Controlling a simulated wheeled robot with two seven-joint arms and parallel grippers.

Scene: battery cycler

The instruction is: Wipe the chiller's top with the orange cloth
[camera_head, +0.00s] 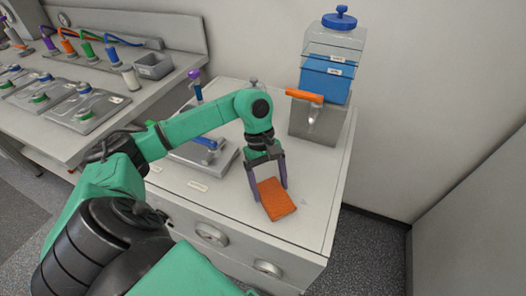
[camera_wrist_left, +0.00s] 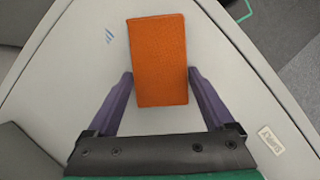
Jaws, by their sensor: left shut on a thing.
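The orange cloth (camera_head: 277,200) is a flat rectangular pad at the front right of the pale chiller top (camera_head: 313,200). My left gripper (camera_head: 268,191) reaches down over the chiller and is shut on the cloth. In the left wrist view the cloth (camera_wrist_left: 158,62) lies between the two purple fingers of the left gripper (camera_wrist_left: 160,85), its far part sticking out past them. The cloth is at or just above the top; I cannot tell whether it touches. A small blue-white mark (camera_wrist_left: 109,37) shows on the top beside the cloth. My right gripper is not in view.
A grey stand with a blue-filled clear tank (camera_head: 326,78) and an orange-handled tap (camera_head: 305,96) stands at the chiller's back. A grey device with a blue lever (camera_head: 205,142) sits left of my gripper. A bench (camera_head: 60,140) with several cables is at left.

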